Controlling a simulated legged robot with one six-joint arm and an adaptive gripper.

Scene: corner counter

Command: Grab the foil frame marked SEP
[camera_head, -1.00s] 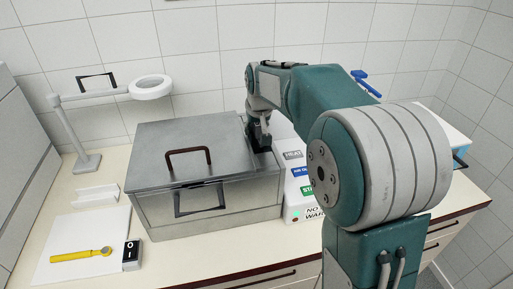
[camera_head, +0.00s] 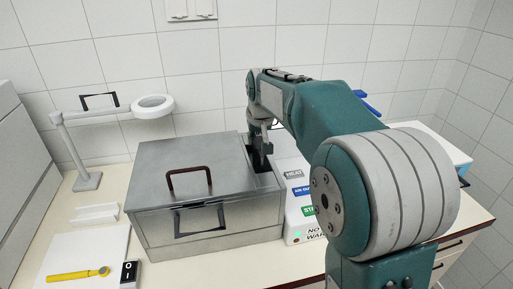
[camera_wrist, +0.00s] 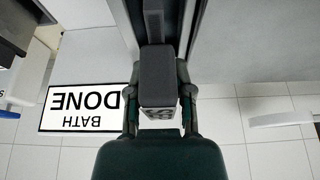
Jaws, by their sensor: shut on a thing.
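My gripper (camera_head: 261,147) is at the open right part of the steel bath box (camera_head: 226,245), by its back edge. In the wrist view my gripper (camera_wrist: 160,95) has a finger on each side of a dark grey block (camera_wrist: 157,72) and is shut on it. The block carries partly hidden lettering that looks like SEP, so it appears to be the SEP foil frame's grip. The rest of that frame is hidden or hard to make out. A black frame (camera_head: 178,223) hangs on the box front, and another (camera_head: 83,103) is by the lamp arm; their marks are unreadable.
The box lid has a dark red handle (camera_head: 170,184). A label panel (camera_head: 306,208) is right of the box. A ring lamp (camera_head: 153,106) stands at the back left. A BATH DONE sign (camera_wrist: 85,108) shows in the wrist view.

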